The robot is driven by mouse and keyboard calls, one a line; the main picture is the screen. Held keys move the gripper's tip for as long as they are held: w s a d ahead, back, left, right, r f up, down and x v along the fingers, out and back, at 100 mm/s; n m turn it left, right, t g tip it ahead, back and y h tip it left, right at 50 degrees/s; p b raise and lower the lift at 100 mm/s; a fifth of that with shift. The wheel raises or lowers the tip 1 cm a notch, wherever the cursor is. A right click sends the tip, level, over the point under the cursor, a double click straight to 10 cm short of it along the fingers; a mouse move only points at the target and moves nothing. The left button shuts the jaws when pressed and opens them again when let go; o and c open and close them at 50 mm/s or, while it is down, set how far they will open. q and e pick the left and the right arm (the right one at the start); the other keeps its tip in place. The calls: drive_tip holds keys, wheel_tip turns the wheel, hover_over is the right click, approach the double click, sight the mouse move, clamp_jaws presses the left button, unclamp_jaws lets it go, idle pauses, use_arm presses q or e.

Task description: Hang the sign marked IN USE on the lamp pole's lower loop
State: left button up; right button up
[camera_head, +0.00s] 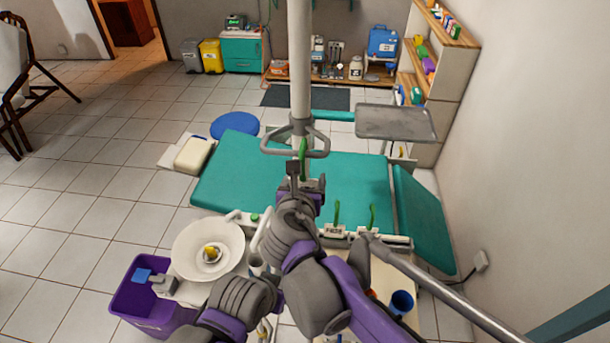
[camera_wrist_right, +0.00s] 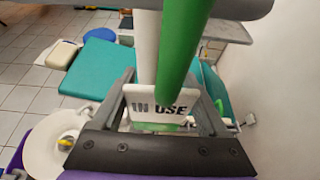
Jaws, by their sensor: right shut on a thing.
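The white sign marked IN USE (camera_wrist_right: 168,106) is between the fingers of my right gripper (camera_wrist_right: 170,112), which is shut on it. Its green hook (camera_wrist_right: 186,45) rises from the plate toward the grey bar of the lower loop (camera_wrist_right: 110,4). In the head view the right gripper (camera_head: 306,182) is just below the loop (camera_head: 295,152), with the green hook (camera_head: 303,158) at the loop's front. I cannot tell whether the hook is over the bar or only in front of it. The white lamp pole (camera_head: 299,65) stands behind. My left gripper does not show.
Two other green hooks (camera_head: 337,211) (camera_head: 372,215) stand at the teal chair's near edge. A grey tray (camera_head: 396,122) is right of the pole. A white basin (camera_head: 190,250) and purple bin (camera_head: 152,312) are at the lower left.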

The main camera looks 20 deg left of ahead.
drive_tip(key=shift+f, duration=0.2)
drive_tip(key=shift+w+f, duration=0.1)
drive_tip(key=shift+w, duration=0.2)
drive_tip(key=o, duration=1.4)
drive_tip(key=shift+s, duration=0.1)
drive_tip(key=v, duration=1)
drive_tip(key=shift+s+r, duration=0.2)
drive_tip(key=shift+s, duration=0.15)
